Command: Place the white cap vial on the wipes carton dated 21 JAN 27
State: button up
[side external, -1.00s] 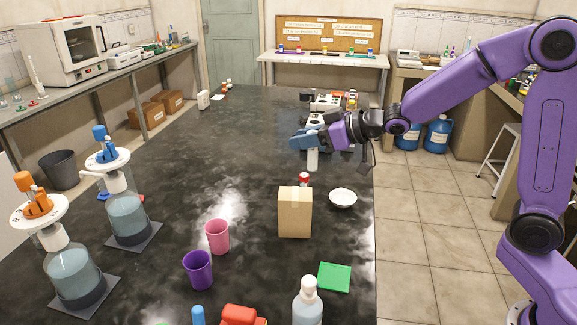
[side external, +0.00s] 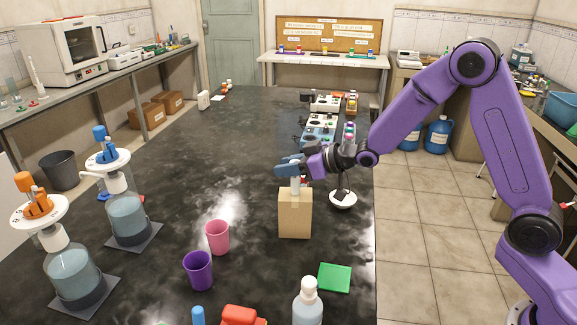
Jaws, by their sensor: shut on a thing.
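My gripper (side external: 290,170) is shut on a white vial (side external: 295,187), which hangs upright below the blue fingers. The fingers hide the vial's top, so its cap does not show. The vial is at the top of a tan carton (side external: 295,215) standing on the black bench. I cannot tell whether its base touches the carton or is slightly above or behind it. No date on the carton can be read from this view.
A white dish (side external: 343,201) sits right of the carton, partly behind my arm. A pink cup (side external: 217,237), a purple cup (side external: 198,270) and a green pad (side external: 335,277) are nearer. Equipment (side external: 318,127) stands behind.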

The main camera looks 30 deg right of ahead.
jog(key=o, duration=1)
jog(key=shift+f, duration=0.1)
jog(key=shift+s+d+r, duration=0.1)
jog(key=shift+s+r, duration=0.05)
jog(key=shift+r, duration=0.1)
jog(key=v, duration=1.1)
jog(key=shift+s+d, duration=0.2)
jog(key=shift+s, duration=0.05)
